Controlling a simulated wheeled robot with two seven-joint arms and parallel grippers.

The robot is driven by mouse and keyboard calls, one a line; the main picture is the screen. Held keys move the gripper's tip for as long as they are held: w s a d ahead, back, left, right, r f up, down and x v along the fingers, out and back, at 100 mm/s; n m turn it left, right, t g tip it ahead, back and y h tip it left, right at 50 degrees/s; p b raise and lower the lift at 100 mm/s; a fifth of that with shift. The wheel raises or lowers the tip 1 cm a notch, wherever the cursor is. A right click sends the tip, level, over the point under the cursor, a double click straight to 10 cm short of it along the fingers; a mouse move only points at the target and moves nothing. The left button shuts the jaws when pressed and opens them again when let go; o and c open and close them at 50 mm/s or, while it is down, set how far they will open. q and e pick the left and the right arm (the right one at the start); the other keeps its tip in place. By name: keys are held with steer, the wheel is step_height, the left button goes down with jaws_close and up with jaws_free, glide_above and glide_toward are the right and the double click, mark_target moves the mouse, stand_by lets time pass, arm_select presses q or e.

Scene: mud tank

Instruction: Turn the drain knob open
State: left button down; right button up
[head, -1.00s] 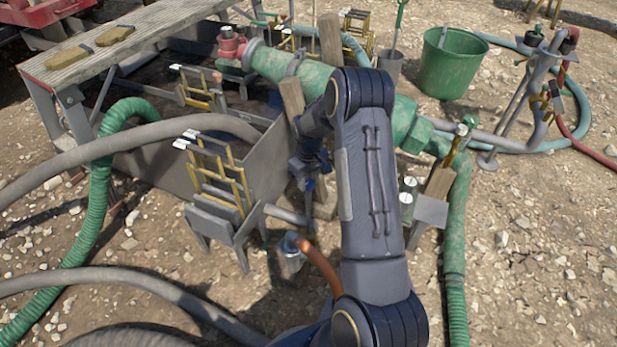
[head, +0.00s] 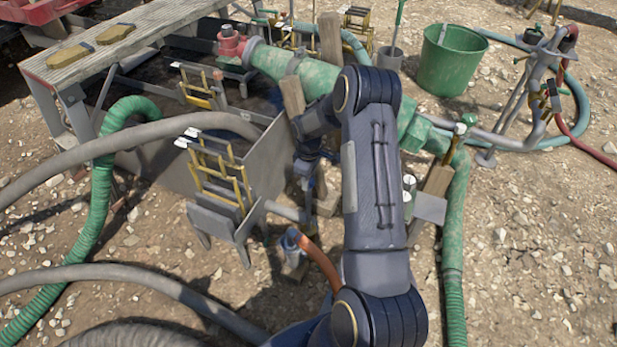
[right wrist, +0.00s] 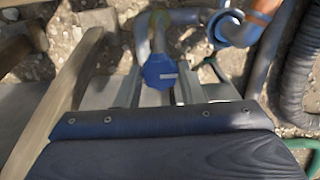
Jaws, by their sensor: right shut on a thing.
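The blue drain knob (right wrist: 160,71) sits on a grey pipe end in the middle of the right wrist view. My right gripper (right wrist: 164,92) is shut on it, with its grey fingers reaching up to the knob from below in that view. In the head view my right gripper (head: 307,180) is low beside the tank's right end, partly behind my forearm, and the knob cannot be made out clearly there. The grey mud tank (head: 160,165) stands at the left centre. My left gripper is not in view.
A yellow-railed step (head: 220,185) stands left of the gripper. An orange hose (head: 320,262) rises from a blue-rimmed fitting (head: 291,240) just below it. A green pipe (head: 300,72) runs behind my arm. A green bucket (head: 452,60) stands far right. Open gravel lies at the right.

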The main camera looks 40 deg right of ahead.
steer(key=o, duration=1)
step_height(320, 180, up, 7)
steer(key=shift+r+p, duration=0.1)
steer(key=shift+p, duration=1.1)
steer(key=shift+r, duration=0.35)
